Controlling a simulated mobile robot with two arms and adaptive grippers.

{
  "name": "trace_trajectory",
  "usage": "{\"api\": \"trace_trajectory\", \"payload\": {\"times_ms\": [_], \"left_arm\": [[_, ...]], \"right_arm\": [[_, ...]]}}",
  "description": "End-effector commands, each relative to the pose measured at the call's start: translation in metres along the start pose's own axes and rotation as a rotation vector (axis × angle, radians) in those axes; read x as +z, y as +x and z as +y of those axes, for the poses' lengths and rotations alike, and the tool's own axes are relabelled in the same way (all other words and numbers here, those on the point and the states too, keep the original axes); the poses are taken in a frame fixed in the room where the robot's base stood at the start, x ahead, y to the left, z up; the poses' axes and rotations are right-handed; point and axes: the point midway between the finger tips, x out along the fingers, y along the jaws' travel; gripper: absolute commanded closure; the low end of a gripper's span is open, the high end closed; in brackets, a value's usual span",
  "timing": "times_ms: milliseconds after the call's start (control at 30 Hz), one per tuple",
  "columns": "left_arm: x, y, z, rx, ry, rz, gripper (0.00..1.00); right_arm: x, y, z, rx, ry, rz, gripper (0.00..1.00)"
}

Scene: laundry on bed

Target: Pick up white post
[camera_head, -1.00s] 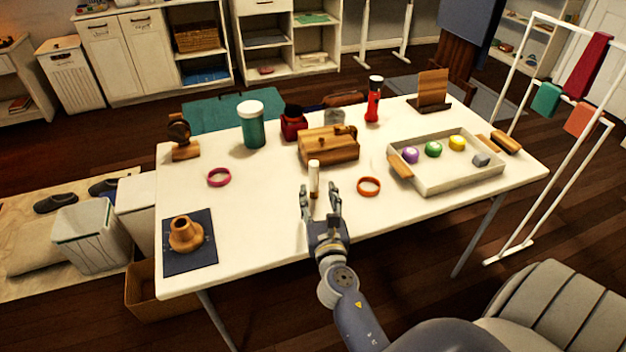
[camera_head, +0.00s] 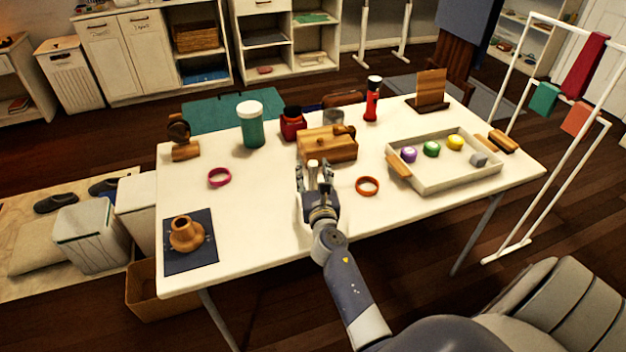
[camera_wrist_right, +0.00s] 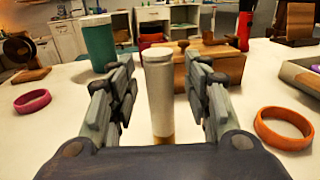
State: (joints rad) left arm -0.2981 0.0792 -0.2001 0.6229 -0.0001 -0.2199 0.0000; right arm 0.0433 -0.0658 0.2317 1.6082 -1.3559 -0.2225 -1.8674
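The white post (camera_head: 313,168) stands upright on the white table, in front of the wooden box. In the right wrist view the post (camera_wrist_right: 160,92) is a pale cylinder with a tan lower end, standing between the two fingers. My right gripper (camera_head: 314,180) is around the post. In the right wrist view the fingers of this gripper (camera_wrist_right: 160,100) are open, with a gap on each side of the post. The post's foot is partly hidden by the gripper body. My left gripper is not in view.
The wooden box (camera_head: 328,146) stands just behind the post. An orange ring (camera_head: 367,186) lies to the right and a pink ring (camera_head: 219,177) to the left.

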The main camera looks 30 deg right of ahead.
Motion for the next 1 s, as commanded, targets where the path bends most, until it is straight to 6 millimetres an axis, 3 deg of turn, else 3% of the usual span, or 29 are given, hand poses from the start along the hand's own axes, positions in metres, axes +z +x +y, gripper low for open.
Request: {"api": "trace_trajectory", "payload": {"times_ms": [33,167,200,600,1000], "left_arm": [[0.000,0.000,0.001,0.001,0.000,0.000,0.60],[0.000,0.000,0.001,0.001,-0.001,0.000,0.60],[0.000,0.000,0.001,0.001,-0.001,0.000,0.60],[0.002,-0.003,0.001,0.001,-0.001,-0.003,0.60],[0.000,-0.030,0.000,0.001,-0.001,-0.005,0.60]], "right_arm": [[0.000,0.000,0.000,0.000,0.000,0.000,0.68],[0.000,0.000,0.000,0.000,0.000,0.000,0.98],[0.000,0.000,0.000,0.000,0.001,0.000,1.00],[0.003,0.000,0.000,0.000,0.000,-0.001,1.00],[0.038,-0.005,0.002,0.002,0.000,0.002,1.00]]}}
